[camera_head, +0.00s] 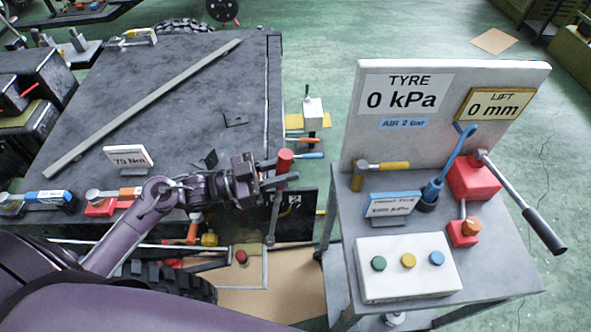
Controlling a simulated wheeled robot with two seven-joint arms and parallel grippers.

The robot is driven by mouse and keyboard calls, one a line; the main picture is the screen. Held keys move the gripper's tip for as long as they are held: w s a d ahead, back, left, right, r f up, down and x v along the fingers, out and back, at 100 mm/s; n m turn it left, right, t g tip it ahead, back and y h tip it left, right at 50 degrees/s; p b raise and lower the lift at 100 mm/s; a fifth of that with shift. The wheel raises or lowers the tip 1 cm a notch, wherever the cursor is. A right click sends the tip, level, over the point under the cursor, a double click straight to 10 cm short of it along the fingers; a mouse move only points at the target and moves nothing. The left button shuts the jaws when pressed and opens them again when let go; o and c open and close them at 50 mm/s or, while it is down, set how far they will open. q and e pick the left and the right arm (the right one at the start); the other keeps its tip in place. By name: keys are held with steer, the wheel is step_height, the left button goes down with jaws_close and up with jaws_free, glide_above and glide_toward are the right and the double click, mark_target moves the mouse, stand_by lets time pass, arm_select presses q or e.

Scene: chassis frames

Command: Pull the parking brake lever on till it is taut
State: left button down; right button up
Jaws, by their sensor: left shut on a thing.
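The parking brake lever stands at the right edge of the dark chassis deck (190,110). Its red grip (285,159) is at the top, and a thin grey rod (272,218) runs down from it to a low pivot, leaning slightly. My left gripper (280,179) reaches in from the left and is shut on the lever just below the top of the red grip. The fingers hide part of the grip and upper rod. My right gripper is not in view.
A grey cart (455,285) on the right carries a button box (408,267), a panel reading 0 kPa and 0 mm, and tools. A long bar (150,105) lies across the deck. A tyre (170,282) is below the left arm. Green floor shows between deck and cart.

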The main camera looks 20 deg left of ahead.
arm_select(q)
steer(key=shift+a, duration=0.1)
steer(key=c, duration=1.1)
jaws_free()
steer(key=shift+c, duration=0.2)
steer(key=shift+s+a+f, duration=0.2)
steer(key=shift+s+a, duration=0.1)
steer(key=shift+a, duration=0.1)
steer(key=b+v, duration=0.2)
steer(key=v, duration=0.4)
steer(key=shift+s+a, duration=0.25)
steer(key=shift+a, duration=0.1)
steer(key=shift+r, duration=0.15)
